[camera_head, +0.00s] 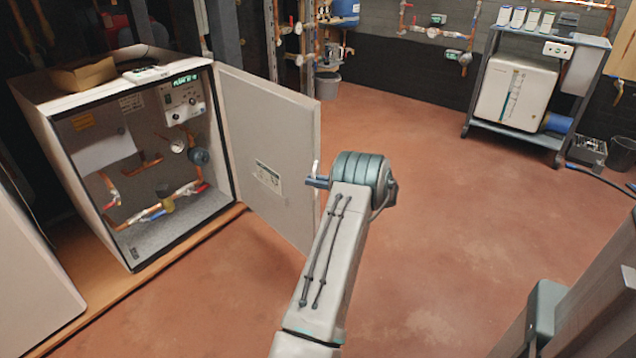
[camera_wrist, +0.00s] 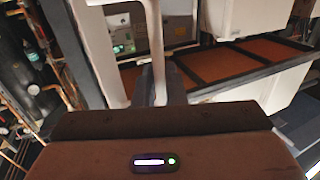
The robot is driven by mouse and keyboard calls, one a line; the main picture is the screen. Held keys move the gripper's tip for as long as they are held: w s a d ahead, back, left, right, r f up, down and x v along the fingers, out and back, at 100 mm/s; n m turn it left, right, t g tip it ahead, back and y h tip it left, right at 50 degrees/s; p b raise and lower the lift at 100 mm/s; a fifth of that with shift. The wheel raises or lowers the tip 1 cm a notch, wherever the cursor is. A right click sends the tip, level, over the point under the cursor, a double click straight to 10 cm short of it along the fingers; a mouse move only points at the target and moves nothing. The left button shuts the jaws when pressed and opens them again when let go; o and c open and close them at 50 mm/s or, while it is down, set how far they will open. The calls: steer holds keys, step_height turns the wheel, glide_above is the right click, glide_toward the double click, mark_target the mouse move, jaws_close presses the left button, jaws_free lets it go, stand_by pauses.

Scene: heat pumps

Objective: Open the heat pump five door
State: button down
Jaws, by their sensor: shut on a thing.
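The heat pump cabinet (camera_head: 125,262) stands open at the left of the head view. Its inside shows pipes, valves and a control panel (camera_head: 184,98) with green lit characters, too small to read surely. Its white door (camera_head: 268,135) is hinged on the cabinet's right side and swung wide out. My gripper (camera_head: 316,182) is at the door's free edge, shut on the pale door handle (camera_head: 316,167). In the wrist view the handle (camera_wrist: 154,40) rises as a white bar from between the fingers (camera_wrist: 157,88). The grip itself is partly hidden.
Another white cabinet (camera_head: 25,285) stands at the lower left. A wheeled rack (camera_head: 468,125) with a white unit is at the back right, with a black bin (camera_head: 621,154) beside it. The red-brown floor (camera_head: 455,215) between is clear.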

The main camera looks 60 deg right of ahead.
steer(key=c, duration=1.8)
jaws_free()
steer(key=shift+w+r, duration=0.2)
steer(key=shift+w, duration=0.3)
steer(key=shift+s+f, duration=0.1)
steer(key=shift+s, duration=0.2)
steer(key=p+v, duration=0.3)
steer(key=v, duration=0.9)
steer(key=shift+s+d, duration=0.15)
steer(key=shift+s, duration=0.2)
